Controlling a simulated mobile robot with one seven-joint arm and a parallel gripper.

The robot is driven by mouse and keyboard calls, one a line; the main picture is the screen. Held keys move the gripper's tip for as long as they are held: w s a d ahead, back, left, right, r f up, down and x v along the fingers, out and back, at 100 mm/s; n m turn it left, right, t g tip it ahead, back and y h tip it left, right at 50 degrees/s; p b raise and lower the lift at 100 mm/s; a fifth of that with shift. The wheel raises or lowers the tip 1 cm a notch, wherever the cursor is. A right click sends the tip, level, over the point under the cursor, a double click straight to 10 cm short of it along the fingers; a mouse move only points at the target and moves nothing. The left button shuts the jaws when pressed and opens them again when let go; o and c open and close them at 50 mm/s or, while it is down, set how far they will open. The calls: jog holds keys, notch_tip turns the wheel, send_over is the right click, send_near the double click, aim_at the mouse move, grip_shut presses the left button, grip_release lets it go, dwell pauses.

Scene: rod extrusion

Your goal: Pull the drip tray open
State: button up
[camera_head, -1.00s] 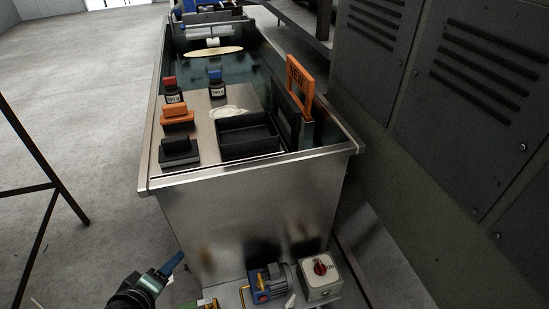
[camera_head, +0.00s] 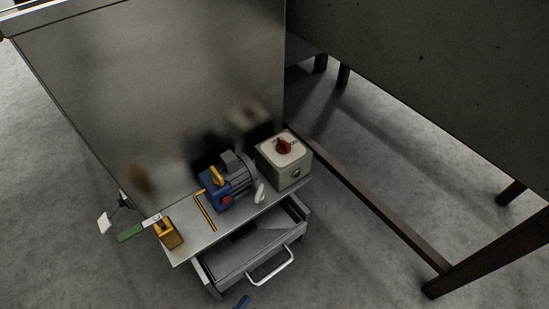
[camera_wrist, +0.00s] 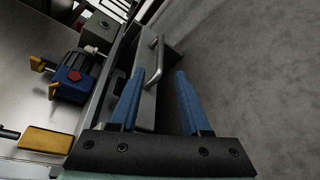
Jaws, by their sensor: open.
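The drip tray (camera_head: 231,262) is a grey metal drawer under the shelf at the foot of the steel tank. It stands partly out, with some of its inside showing. Its bar handle (camera_head: 271,269) is on the front; the handle also shows in the wrist view (camera_wrist: 155,62). My gripper (camera_wrist: 159,72) has two blue fingers spread apart, with nothing held between them. In the wrist view the handle is just ahead of the gap, nearer the left finger. In the head view only a blue fingertip (camera_head: 241,302) shows at the bottom edge, below the handle.
The shelf (camera_head: 190,245) carries a blue-grey motor pump (camera_head: 232,183), a switch box (camera_head: 284,160) with a red knob, and a yellow block (camera_head: 168,233). A green-handled lever (camera_head: 131,233) juts out left. A dark frame leg (camera_head: 475,262) stands right. The floor in front is clear.

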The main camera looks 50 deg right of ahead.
aim_at(276, 270)
jog(key=b+x, duration=0.3)
jog(key=x, duration=0.9)
jog(key=shift+f, duration=0.2)
jog(key=shift+d+b, duration=0.35)
jog(key=shift+d, duration=0.05)
grip_shut()
dwell(0.6)
